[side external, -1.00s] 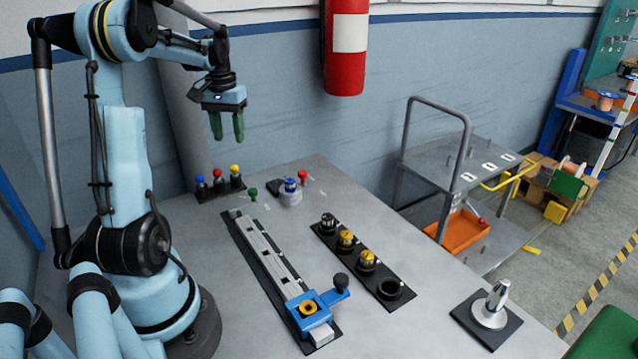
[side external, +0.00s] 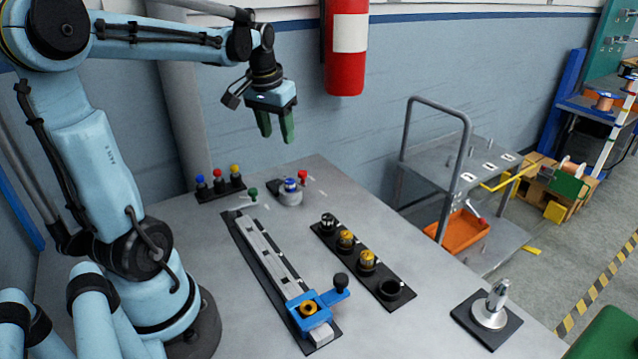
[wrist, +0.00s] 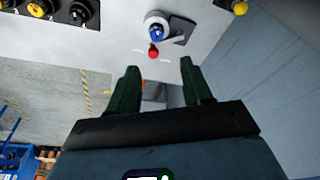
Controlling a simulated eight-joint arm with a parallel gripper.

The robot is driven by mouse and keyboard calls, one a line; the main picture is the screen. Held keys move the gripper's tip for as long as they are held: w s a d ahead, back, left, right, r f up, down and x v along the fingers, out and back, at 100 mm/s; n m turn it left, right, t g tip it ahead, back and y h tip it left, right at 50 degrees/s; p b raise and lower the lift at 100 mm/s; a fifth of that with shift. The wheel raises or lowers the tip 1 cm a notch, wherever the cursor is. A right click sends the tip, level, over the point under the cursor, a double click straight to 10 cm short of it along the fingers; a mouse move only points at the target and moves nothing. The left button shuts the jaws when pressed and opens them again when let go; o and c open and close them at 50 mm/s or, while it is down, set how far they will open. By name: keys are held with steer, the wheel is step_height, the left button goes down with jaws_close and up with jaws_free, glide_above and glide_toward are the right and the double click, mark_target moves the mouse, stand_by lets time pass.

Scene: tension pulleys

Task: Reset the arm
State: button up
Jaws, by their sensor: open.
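My gripper (side external: 277,127) is open and empty. It hangs high above the far part of the grey table (side external: 225,272), with its green fingers pointing down. In the wrist view the two green fingers (wrist: 160,90) stand apart with nothing between them. Beyond the fingertips in that view are a red knob (wrist: 153,52) and a round white holder with a blue top (wrist: 157,27). The same blue-topped holder (side external: 290,194) stands on the table below my gripper in the side view.
A rail with a blue clamp (side external: 311,309) lies along the table. A black strip with pulleys (side external: 391,291) is beside it. Red, blue and yellow pegs (side external: 218,183) stand at the back left. A metal post (side external: 491,310) stands front right. A trolley (side external: 465,160) is beyond the table.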

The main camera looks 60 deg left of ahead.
steer(key=s+d+f+m+t, duration=0.1)
steer(key=d+m+t, duration=0.1)
steer(key=d, duration=0.9)
steer(key=s+d+f+m+t+h, duration=0.1)
steer(key=d+f+m+t, duration=0.1)
steer(key=d, duration=0.8)
steer(key=shift+d+f+m+t, duration=0.35)
steer(key=shift+m+t, duration=0.15)
steer(key=shift+m, duration=0.3)
